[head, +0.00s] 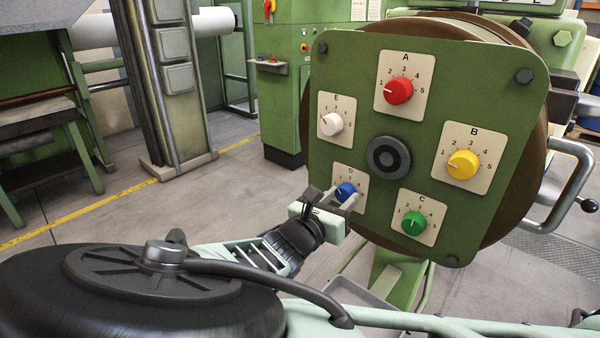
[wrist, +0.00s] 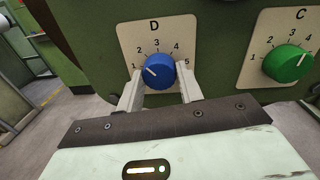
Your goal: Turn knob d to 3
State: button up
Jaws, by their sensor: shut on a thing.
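Knob d (head: 345,191) is the blue knob on the lower left plate of the green panel. It also shows in the wrist view (wrist: 161,71), under the letter D on a dial marked 1 to 5. Its white pointer line slants to the upper left, roughly between 1 and 2. My gripper (head: 341,203) reaches it from below. In the wrist view my gripper's pale fingers (wrist: 161,88) stand on the left and right of the knob, shut on it.
The green knob C (wrist: 288,63) is close on the right. The panel (head: 357,80) also carries red knob A (head: 398,91), yellow knob B (head: 463,165), white knob E (head: 331,124) and a dark central hub (head: 389,157). Floor to the left of the panel is open.

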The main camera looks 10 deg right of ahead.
jog(key=shift+m, duration=0.4)
jog(key=m, duration=0.3)
jog(key=shift+p, duration=0.4)
jog(key=shift+m, duration=2.1)
jog(key=shift+f, duration=0.1)
jog(key=o, duration=1)
